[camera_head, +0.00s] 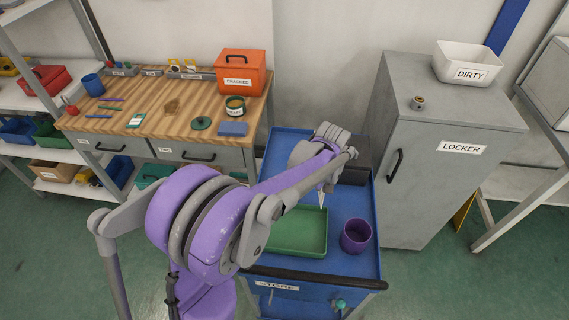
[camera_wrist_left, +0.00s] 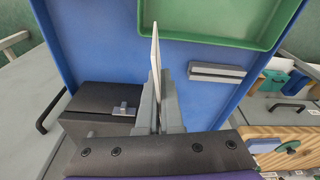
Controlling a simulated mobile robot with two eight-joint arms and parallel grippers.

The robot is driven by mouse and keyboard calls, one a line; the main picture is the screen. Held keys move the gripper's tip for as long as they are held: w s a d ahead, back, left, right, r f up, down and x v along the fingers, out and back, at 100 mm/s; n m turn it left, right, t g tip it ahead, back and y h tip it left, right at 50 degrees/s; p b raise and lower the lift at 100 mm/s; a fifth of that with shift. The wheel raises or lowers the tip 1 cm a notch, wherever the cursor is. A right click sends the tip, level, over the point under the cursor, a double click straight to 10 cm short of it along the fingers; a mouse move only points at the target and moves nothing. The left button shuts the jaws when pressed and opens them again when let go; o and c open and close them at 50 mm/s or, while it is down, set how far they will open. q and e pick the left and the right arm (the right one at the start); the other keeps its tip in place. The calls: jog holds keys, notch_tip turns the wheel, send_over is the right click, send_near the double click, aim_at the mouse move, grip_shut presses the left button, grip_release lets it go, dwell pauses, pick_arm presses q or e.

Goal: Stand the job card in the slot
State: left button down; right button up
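The job card (camera_wrist_left: 155,50) is a thin white plate, seen nearly edge-on in the left wrist view. My left gripper (camera_wrist_left: 158,98) is shut on its lower part in that view, and the card sticks out past the fingertips. In the head view the card (camera_head: 322,198) shows as a thin white tip below my left wrist, above the blue trolley top; the fingers are mostly hidden by the arm. A grey bar with a dark slot (camera_wrist_left: 217,72) lies on the blue surface, to the right of the card and apart from it. My right gripper is not in view.
A green tray (camera_head: 300,248) and a purple cup (camera_head: 356,236) stand on the blue trolley (camera_head: 368,200). A dark box (camera_wrist_left: 98,98) is left of the gripper in the wrist view. A grey locker (camera_head: 445,160) stands to the right and a wooden workbench (camera_head: 165,130) to the left.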

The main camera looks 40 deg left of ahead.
pick_arm(q)
jog(key=s+a+r+n+g+b, duration=0.1)
jog(key=s+a+r+n+g, duration=0.15)
jog(key=a+n, duration=1.2)
jog(key=shift+n, duration=0.65)
jog(key=shift+d+f+b, duration=0.25)
jog(key=shift+f+b, duration=0.4)
jog(key=shift+f, duration=0.3)
jog(key=shift+d+f+b, duration=0.2)
jog(key=shift+f+b, duration=0.45)
jog(key=shift+f, duration=0.3)
jog(key=shift+d+f+b, duration=0.25)
jog(key=shift+f+b, duration=0.4)
jog(key=shift+f, duration=0.3)
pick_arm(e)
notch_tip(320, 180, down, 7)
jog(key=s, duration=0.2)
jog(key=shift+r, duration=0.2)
pick_arm(q)
jog(key=shift+f+b, duration=0.85)
jog(key=shift+f, duration=0.45)
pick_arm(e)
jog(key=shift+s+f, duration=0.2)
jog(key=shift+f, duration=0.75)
pick_arm(q)
jog(key=c, duration=1.5)
grip_release()
jog(key=o, duration=0.5)
jog(key=shift+o, duration=0.3)
jog(key=o, duration=0.4)
